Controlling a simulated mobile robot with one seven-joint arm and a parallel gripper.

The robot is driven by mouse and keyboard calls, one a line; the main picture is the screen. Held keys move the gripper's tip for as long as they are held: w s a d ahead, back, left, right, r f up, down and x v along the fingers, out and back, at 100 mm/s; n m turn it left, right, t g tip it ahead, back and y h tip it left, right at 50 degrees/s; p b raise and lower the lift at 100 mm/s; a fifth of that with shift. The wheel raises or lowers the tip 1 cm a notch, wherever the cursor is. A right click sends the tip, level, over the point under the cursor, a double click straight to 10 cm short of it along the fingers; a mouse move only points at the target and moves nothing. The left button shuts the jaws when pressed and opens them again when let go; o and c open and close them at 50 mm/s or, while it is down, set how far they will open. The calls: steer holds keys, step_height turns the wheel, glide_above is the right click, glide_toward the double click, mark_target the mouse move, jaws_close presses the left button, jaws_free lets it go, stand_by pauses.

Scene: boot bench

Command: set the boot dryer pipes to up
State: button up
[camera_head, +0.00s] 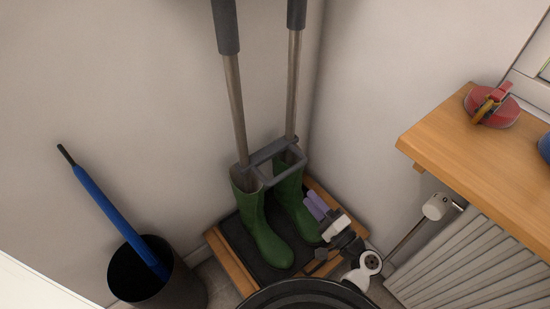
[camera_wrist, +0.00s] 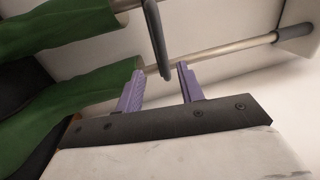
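Two metal pipes with dark sleeves, the left one (camera_head: 236,100) and the right one (camera_head: 293,90), rise steeply from a pair of green boots, the left boot (camera_head: 262,235) and the right boot (camera_head: 294,205). A dark grey bracket (camera_head: 268,150) joins the pipes at the boot tops. My gripper (camera_head: 314,201), with purple fingers, is just right of the right boot. In the wrist view my gripper (camera_wrist: 161,70) is open. One pipe (camera_wrist: 222,50) and the curved bracket (camera_wrist: 156,40) show beyond the fingertips; the bracket's end appears between them. I cannot tell whether they touch.
The boots stand on a dark mat on a low wooden bench (camera_head: 217,243) in the corner. A black bin (camera_head: 180,290) with a blue umbrella (camera_head: 115,215) is at left. A wooden shelf (camera_head: 440,140) with a red object (camera_head: 492,108) overhangs a white radiator (camera_head: 450,265) at right.

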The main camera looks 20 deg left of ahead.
steer(key=p, duration=0.2)
glide_toward(277, 149)
steer(key=a+r, duration=0.1)
steer(key=a, duration=0.3)
steer(key=shift+s+a, duration=0.2)
steer(key=shift+a, duration=0.05)
jaws_close()
